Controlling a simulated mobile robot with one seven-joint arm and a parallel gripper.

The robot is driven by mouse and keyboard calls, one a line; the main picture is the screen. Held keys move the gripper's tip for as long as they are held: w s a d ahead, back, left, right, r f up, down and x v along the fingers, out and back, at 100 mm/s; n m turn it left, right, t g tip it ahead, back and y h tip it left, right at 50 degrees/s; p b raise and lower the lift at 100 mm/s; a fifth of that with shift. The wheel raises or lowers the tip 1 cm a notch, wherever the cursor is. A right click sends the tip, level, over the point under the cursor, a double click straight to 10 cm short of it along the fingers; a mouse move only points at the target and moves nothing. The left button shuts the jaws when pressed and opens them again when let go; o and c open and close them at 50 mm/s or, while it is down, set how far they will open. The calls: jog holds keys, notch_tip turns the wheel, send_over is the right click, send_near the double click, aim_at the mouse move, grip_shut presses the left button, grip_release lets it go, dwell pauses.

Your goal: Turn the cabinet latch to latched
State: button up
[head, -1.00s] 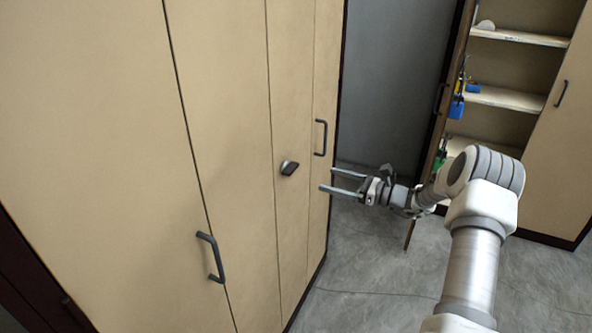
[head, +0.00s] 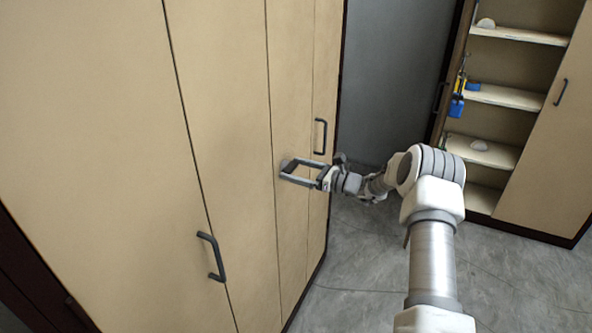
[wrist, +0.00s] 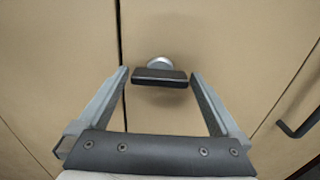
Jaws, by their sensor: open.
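The cabinet latch (wrist: 160,76) is a dark bar on a round silver base, on a tan cabinet door panel. In the wrist view the bar lies level across the picture, between the tips of my gripper (wrist: 160,82). The fingers are open, one on each side of the bar, with a small gap showing at each end. In the head view my gripper (head: 281,169) is at the door, and its fingers largely hide the latch. Whether a finger touches the door cannot be told.
A dark handle (head: 320,136) is on the panel to the right of the latch, and another handle (head: 212,257) is on the left door. An open shelf cabinet (head: 505,95) stands at the back right. Grey floor (head: 350,265) is clear between.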

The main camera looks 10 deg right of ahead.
jog(key=c, duration=1.1)
jog(key=shift+c, duration=0.2)
jog(key=shift+f+b, duration=0.1)
jog(key=shift+b, duration=0.25)
jog(key=n+b, duration=1.7)
jog(key=b, duration=0.8)
jog(key=shift+n, duration=0.4)
jog(key=shift+b, duration=0.3)
jog(key=o, duration=1.1)
